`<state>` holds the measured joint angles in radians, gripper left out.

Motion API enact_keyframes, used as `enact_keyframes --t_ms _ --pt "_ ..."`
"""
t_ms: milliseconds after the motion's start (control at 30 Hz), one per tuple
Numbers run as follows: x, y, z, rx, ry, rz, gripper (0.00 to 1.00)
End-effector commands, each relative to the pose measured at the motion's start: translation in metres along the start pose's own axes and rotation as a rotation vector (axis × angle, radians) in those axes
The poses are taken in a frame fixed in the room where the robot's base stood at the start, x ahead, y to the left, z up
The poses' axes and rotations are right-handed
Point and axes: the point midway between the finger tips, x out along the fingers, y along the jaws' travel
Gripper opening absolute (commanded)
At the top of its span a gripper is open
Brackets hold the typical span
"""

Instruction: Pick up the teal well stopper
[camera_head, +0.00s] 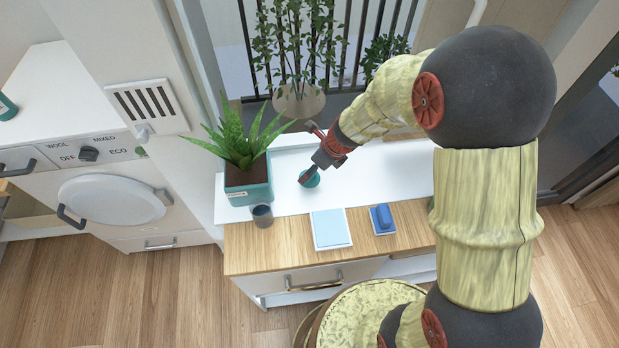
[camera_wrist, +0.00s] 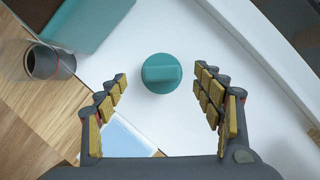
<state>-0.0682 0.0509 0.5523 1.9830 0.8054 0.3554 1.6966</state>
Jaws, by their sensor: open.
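The teal well stopper (camera_wrist: 161,73) is a round disc with a raised bar grip across its top. It sits on the white counter surface, and in the head view the stopper (camera_head: 310,179) is partly hidden by my gripper. My gripper (camera_head: 307,176) reaches down over it from the upper right. In the wrist view my gripper (camera_wrist: 160,84) is open, with one finger to the left of the stopper and one to the right. Neither finger appears to touch it.
A potted aloe in a teal planter (camera_head: 248,185) stands left of the stopper, with a dark grey cup (camera_head: 262,216) in front of it. A light blue square (camera_head: 331,229) and a blue block on a tray (camera_head: 382,219) lie nearer the wooden edge. White surface right of the stopper is clear.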

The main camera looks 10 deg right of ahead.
Motion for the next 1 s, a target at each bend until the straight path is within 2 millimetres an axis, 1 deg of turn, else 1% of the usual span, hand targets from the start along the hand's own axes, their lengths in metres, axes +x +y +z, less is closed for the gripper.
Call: enact_keyframes --t_ms 167,333,433,667,1000 --pt "0.016 -0.001 -0.001 -0.003 0.002 0.001 0.68" --pt "0.042 -0.003 -0.001 -0.002 0.002 0.001 0.68" --pt "0.053 -0.003 -0.001 -0.002 0.001 0.001 0.68" --pt "0.053 -0.003 0.001 -0.003 0.000 0.000 0.68" --pt "0.053 -0.003 0.001 -0.003 0.001 0.000 0.50"
